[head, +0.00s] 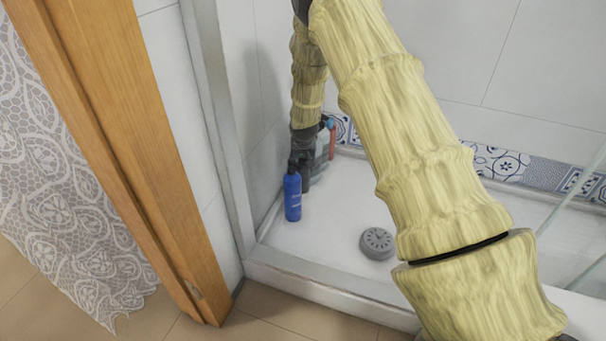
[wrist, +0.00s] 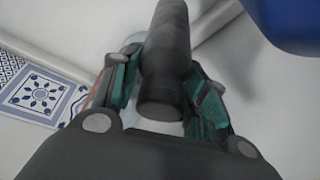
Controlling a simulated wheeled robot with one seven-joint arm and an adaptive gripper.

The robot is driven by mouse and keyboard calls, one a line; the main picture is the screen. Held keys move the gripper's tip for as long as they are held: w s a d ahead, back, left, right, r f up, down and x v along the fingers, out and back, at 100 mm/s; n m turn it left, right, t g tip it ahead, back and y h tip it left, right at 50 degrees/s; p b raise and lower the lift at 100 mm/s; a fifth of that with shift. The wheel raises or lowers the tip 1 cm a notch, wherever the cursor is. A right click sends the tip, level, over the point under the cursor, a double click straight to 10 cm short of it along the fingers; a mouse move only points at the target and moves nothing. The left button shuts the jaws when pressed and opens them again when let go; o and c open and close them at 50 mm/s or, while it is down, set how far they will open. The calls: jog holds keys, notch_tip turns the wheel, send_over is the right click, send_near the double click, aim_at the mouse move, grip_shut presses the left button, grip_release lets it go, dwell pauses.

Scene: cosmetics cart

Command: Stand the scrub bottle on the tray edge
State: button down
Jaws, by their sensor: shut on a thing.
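My gripper (head: 303,160) is low in the far left corner of the white shower tray (head: 325,230). In the wrist view, my gripper (wrist: 163,100) has its teal-padded fingers on both sides of a dark grey, cylindrical bottle (wrist: 165,50) and is shut on it. In the head view this bottle is mostly hidden by my gripper. A blue bottle (head: 292,196) stands upright just left of my gripper; its blue side also shows in the wrist view (wrist: 290,20). I cannot tell by label which bottle is the scrub. The pale tray edge (head: 300,280) runs along the front.
A grey bottle with a red part (head: 322,147) is right behind my gripper, close by. A round grey drain cover (head: 377,243) lies in the tray. A wooden door frame (head: 125,150) and lace curtain (head: 60,180) are at left. A glass panel (head: 585,200) is at right.

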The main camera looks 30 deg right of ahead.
aim_at(303, 160)
jog(key=shift+f+b, duration=0.85)
jog(key=shift+f, duration=1.25)
jog(key=c, duration=0.8)
grip_release()
jog(key=p+v, duration=0.6)
jog(key=v, duration=0.6)
